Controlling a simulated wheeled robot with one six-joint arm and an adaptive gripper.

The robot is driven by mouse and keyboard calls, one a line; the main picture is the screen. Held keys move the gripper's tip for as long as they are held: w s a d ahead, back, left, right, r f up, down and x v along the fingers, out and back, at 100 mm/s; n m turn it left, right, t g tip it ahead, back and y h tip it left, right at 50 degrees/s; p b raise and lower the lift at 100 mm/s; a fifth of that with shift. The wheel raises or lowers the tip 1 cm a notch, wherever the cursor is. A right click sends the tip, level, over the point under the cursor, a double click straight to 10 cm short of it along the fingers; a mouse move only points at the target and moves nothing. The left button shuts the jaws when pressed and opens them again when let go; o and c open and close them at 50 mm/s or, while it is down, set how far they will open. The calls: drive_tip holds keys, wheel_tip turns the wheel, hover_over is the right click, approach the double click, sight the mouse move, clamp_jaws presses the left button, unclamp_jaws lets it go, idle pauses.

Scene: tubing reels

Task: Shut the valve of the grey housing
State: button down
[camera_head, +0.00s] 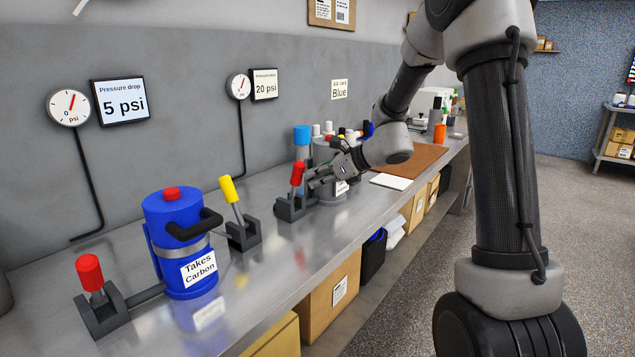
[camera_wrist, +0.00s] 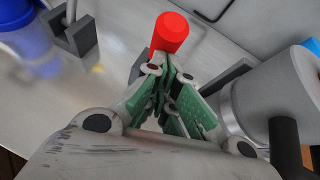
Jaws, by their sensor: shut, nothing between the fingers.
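The grey housing (camera_head: 328,152) stands on the metal bench, partly hidden behind my arm; it also fills the right of the wrist view (camera_wrist: 282,95). A valve with a red handle (camera_head: 297,174) and a dark grey base (camera_head: 291,208) sits just left of it. In the wrist view the red handle (camera_wrist: 170,33) is right at the fingertips. My gripper (camera_head: 314,179) is shut and empty, close beside the red handle. Its tips (camera_wrist: 171,72) lie at the lower end of the red grip; I cannot tell whether they touch it.
A blue housing (camera_head: 172,232) labelled "Takes Carbon" stands at the left, between a red-handled valve (camera_head: 92,290) and a yellow-handled valve (camera_head: 233,205). A white sheet (camera_head: 390,182) and a brown board (camera_head: 425,160) lie to the right. Two gauges hang on the wall.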

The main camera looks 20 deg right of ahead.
drive_tip(key=w+a+r+g+h, duration=0.2)
drive_tip(key=w+g, duration=0.1)
drive_tip(key=shift+w+a+r+h, duration=0.2)
drive_tip(key=shift+a+h, duration=0.1)
drive_tip(key=shift+a, duration=0.05)
drive_tip(key=shift+w+a+r, duration=0.2)
drive_tip(key=shift+w+a, duration=0.15)
drive_tip(key=shift+w, duration=0.3)
drive_tip(key=shift+w+a+m, duration=0.3)
drive_tip(key=shift+w+a, duration=0.55)
drive_tip(key=shift+w, duration=0.3)
drive_tip(key=shift+r, duration=0.1)
wheel_tip(320, 180, up, 11)
hover_over(299, 163)
drive_tip(key=w+d, duration=0.1)
drive_tip(key=d, duration=0.4)
drive_tip(key=shift+w+d, duration=0.1)
drive_tip(key=shift+w, duration=0.05)
